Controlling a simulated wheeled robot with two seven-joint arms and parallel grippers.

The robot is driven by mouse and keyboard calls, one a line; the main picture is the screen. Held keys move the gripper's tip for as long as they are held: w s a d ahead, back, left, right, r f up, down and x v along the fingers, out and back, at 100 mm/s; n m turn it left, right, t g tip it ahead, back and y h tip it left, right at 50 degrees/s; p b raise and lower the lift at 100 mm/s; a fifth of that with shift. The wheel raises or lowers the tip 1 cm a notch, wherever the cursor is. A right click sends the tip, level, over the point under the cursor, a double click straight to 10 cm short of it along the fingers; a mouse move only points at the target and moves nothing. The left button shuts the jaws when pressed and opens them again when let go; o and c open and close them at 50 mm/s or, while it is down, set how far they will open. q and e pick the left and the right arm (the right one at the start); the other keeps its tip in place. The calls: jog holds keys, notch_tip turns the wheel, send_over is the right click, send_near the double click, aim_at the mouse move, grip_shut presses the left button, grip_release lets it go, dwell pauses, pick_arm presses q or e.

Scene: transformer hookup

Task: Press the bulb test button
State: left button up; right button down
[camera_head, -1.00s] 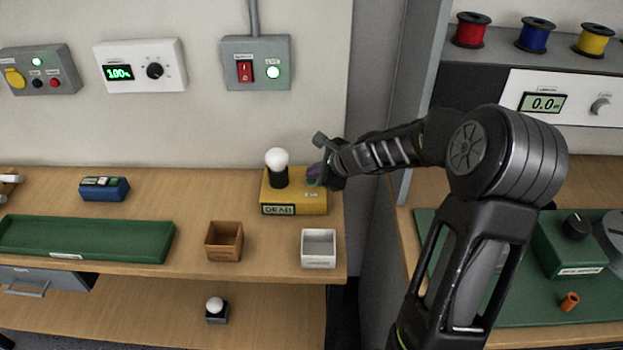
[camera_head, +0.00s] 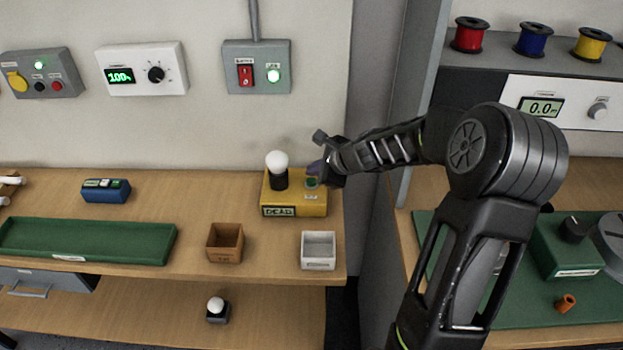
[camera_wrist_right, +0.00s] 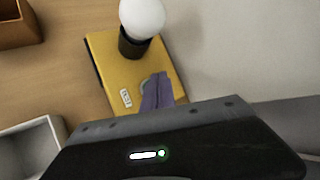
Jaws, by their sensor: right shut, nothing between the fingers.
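The yellow bulb tester (camera_head: 308,203) stands at the right end of the wooden bench. A white bulb (camera_head: 277,160) sits upright in its black socket, and its front display reads DEAD. The round green button (camera_head: 312,182) is on its top, right of the bulb. My right gripper (camera_head: 316,167) is shut and empty, its fingertips just above the button with a small gap showing. In the right wrist view, the purple-grey fingers (camera_wrist_right: 157,92) partly cover the button, whose ring shows beside them; the bulb (camera_wrist_right: 142,15) is close by. My left gripper is not in view.
A brown bin (camera_head: 225,243) and a white bin (camera_head: 318,251) stand in front of the tester. A green tray (camera_head: 85,241) and a blue device (camera_head: 106,191) are to the left. A grey panel edge (camera_head: 398,110) is close to my right arm.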

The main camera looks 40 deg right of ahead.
aim_at(314, 182)
notch_tip(314, 182, up, 5)
jog(key=p, duration=0.4)
jog(key=shift+p, duration=0.35)
dwell(0.7)
